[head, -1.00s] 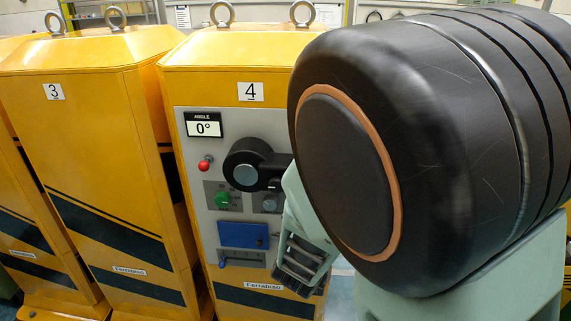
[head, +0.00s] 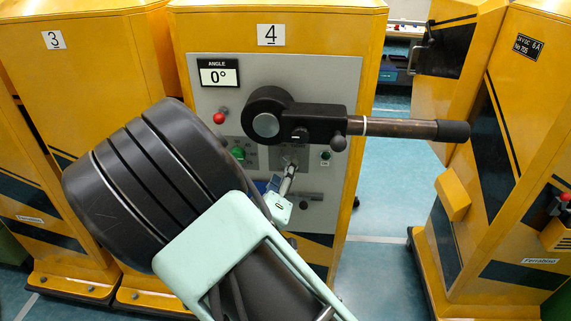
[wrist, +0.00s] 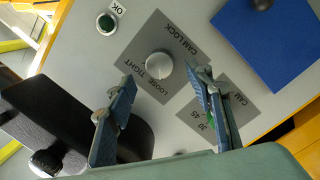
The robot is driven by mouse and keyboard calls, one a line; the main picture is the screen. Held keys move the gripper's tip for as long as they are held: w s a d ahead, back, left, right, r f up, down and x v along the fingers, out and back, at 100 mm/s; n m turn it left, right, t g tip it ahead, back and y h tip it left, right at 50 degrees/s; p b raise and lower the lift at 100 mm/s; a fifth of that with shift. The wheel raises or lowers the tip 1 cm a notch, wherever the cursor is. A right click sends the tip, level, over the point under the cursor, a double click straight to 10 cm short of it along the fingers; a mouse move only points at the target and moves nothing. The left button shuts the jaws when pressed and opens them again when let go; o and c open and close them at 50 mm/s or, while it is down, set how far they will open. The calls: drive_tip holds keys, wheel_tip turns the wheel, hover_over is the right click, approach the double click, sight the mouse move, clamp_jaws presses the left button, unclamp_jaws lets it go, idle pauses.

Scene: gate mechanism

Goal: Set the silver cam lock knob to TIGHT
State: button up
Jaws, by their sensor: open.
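The silver cam lock knob (wrist: 159,65) is a round knob on a grey plate marked CAM LOCK, LOOSE and TIGHT (wrist: 150,42) in the wrist view. The lettering appears upside down, and I cannot tell which mark the knob points to. My gripper (wrist: 163,80) is open, with one finger on each side of the knob's lower part in the picture; contact is not visible. In the head view my gripper (head: 289,172) is in front of the cam lock plate (head: 292,153), and the knob is not clearly visible.
A green knob (head: 238,153), red button (head: 219,118), green OK button (wrist: 105,22), blue cover (wrist: 265,40) and 0° display (head: 219,77) are nearby.

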drive_tip(key=shift+w+d, duration=0.15)
drive_tip(key=shift+w, duration=0.95)
drive_tip(key=shift+w+d, duration=0.15)
drive_tip(key=shift+w, duration=0.95)
drive_tip(key=shift+c, duration=0.3)
drive_tip(key=c, duration=1.1)
drive_tip(key=shift+m, duration=0.3)
drive_tip(key=m+y+b, duration=0.1)
drive_tip(key=m+b, duration=0.7)
drive_tip(key=m+g+y+b, duration=0.1)
drive_tip(key=m+b, duration=0.7)
drive_tip(key=shift+d, duration=0.2)
drive_tip(key=shift+r+b, duration=0.15)
drive_tip(key=shift+b, duration=0.15)
